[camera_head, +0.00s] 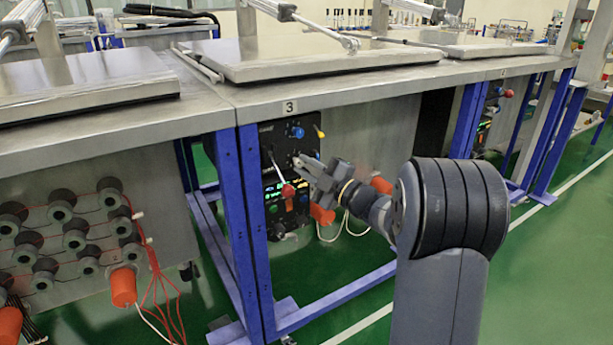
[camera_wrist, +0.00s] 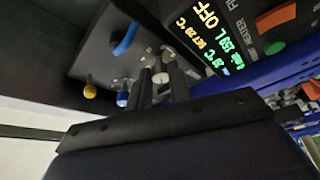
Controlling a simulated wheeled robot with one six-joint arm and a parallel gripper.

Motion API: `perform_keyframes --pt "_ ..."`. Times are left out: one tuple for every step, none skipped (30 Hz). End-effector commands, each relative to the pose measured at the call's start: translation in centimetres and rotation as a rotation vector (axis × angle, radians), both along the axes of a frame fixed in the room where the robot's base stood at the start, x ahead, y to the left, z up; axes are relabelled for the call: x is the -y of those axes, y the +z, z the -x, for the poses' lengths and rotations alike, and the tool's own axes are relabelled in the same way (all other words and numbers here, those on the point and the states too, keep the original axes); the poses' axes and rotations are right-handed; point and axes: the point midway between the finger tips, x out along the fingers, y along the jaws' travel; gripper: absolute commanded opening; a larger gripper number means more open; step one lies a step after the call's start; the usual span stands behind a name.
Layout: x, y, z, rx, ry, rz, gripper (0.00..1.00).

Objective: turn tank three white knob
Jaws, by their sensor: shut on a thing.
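Tank three is marked by a small sign "3" (camera_head: 290,106) on the table edge. Below it is a black control panel (camera_head: 270,150) with a blue knob (camera_head: 298,132) and a yellow knob (camera_head: 319,131). My gripper (camera_head: 303,166) reaches the panel from the right, below these knobs. In the wrist view my gripper (camera_wrist: 160,76) has its two dark fingers closed at the panel face, around a small pale knob (camera_wrist: 160,78). The fingers hide most of this white knob. Its turn angle cannot be seen.
A lit display (camera_wrist: 208,42) reads OFF beside the fingers. A red-handled lever (camera_head: 288,190) and orange plugs (camera_head: 322,214) sit near my gripper. Blue table legs (camera_head: 252,230) stand left of the panel. Green floor (camera_head: 550,270) is open at the right.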

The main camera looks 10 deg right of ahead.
Motion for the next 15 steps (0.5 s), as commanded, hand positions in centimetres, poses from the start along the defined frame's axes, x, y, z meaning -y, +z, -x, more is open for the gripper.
perform_keyframes --pt "0.05 -0.11 0.02 0.013 0.000 0.045 0.00" --pt "0.06 -0.07 0.00 0.023 -0.001 0.072 0.00" --pt "0.07 0.00 0.00 0.034 0.000 0.108 0.00" --pt "0.09 0.05 -0.01 0.043 0.000 0.135 0.00" --pt "0.11 0.10 -0.01 0.051 -0.001 0.162 0.00" --pt "0.12 0.15 -0.01 0.063 0.000 0.199 0.00" --pt "0.13 0.21 -0.01 0.072 -0.001 0.225 0.00" --pt "0.13 0.26 0.00 0.081 -0.001 0.253 0.00" --pt "0.14 0.34 -0.02 0.093 0.000 0.287 0.00" --pt "0.15 0.36 -0.03 0.101 -0.001 0.316 0.00" --pt "0.16 0.40 -0.04 0.110 -0.001 0.343 0.00" --pt "0.15 0.44 -0.03 0.121 0.000 0.379 0.00" --pt "0.14 0.49 -0.02 0.130 0.000 0.405 0.00" --pt "0.14 0.52 -0.02 0.138 0.001 0.433 0.00" --pt "0.15 0.59 -0.03 0.149 0.000 0.468 0.00"
